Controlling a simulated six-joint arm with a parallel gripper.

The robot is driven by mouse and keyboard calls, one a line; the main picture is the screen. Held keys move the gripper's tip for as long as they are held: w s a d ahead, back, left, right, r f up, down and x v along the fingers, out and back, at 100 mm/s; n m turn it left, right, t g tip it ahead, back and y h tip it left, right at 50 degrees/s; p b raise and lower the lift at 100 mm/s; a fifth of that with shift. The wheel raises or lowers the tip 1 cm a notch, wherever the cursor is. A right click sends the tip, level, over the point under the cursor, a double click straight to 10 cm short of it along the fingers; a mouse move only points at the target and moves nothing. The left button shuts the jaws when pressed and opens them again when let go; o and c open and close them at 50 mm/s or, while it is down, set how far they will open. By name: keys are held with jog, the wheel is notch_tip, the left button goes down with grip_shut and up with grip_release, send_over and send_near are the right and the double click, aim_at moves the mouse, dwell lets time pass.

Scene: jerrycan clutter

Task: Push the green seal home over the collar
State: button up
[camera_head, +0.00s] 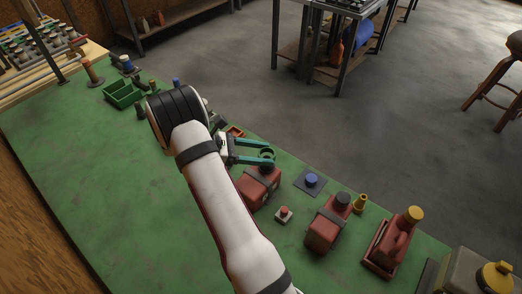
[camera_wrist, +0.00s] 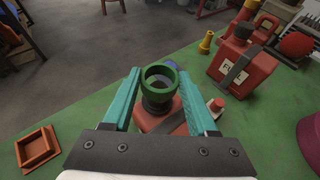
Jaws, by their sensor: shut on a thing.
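The green seal (camera_wrist: 150,71) is an open ring between the teal fingertips of my gripper (camera_wrist: 158,76). It also shows in the head view (camera_head: 267,153) at the end of my gripper (camera_head: 262,151). My gripper is shut on the seal. A black collar (camera_wrist: 156,106) lies directly below the ring in the wrist view, on a red jerrycan (camera_wrist: 150,123) with a grey strap. That jerrycan shows in the head view (camera_head: 255,190) below the fingers. The ring looks roughly lined up with the collar, slightly to its right. I cannot tell whether they touch.
A blue cap (camera_head: 311,180) on a dark mat and a small red-topped block (camera_head: 284,214) are close by. A second jerrycan (camera_head: 325,230) with a black cap and a yellow nozzle (camera_head: 360,203) stand to the right. An orange tray (camera_wrist: 38,148) lies left.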

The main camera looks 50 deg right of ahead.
jog(key=shift+f, duration=1.6)
jog(key=o, duration=1.4)
jog(key=shift+c, duration=0.2)
jog(key=v, duration=1.5)
jog(key=shift+w+a, duration=0.25)
jog(key=shift+w, duration=0.05)
jog(key=shift+r, duration=0.1)
